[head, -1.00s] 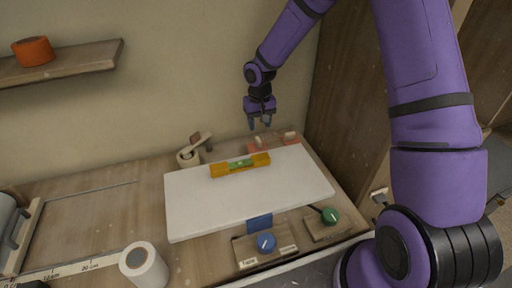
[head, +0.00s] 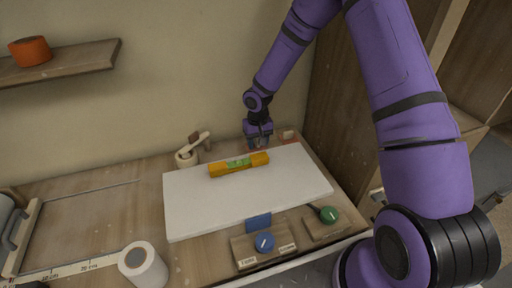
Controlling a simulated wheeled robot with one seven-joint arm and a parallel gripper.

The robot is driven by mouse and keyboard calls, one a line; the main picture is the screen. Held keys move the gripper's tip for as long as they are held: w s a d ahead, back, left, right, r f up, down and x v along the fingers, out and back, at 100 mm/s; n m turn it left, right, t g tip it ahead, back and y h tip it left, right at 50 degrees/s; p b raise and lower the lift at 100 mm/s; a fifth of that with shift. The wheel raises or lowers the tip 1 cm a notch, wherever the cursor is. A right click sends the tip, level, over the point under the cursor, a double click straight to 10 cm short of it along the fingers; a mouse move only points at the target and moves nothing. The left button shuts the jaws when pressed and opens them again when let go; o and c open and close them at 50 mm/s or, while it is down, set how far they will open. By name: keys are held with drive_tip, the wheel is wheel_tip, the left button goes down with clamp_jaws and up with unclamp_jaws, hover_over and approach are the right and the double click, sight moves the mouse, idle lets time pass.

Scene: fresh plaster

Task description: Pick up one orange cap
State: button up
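My gripper (head: 258,145) is low at the back right of the bench, behind the white board. Its fingers look apart, and I see nothing held between them. It is over a small reddish-orange strip or tray (head: 291,140) at the wall, which it partly covers. Small pale and orange pieces show there, but they are too small and too hidden to tell whether one is an orange cap. I cannot tell whether the fingers touch anything.
The white board (head: 205,210) carries an orange spirit level (head: 222,170). A wooden holder (head: 187,157) stands left of my gripper. Blue (head: 264,242) and green (head: 328,215) knobs are in front, a white roll (head: 143,265) at front left. An orange roll (head: 30,51) sits on the shelf.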

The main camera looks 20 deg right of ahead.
clamp_jaws()
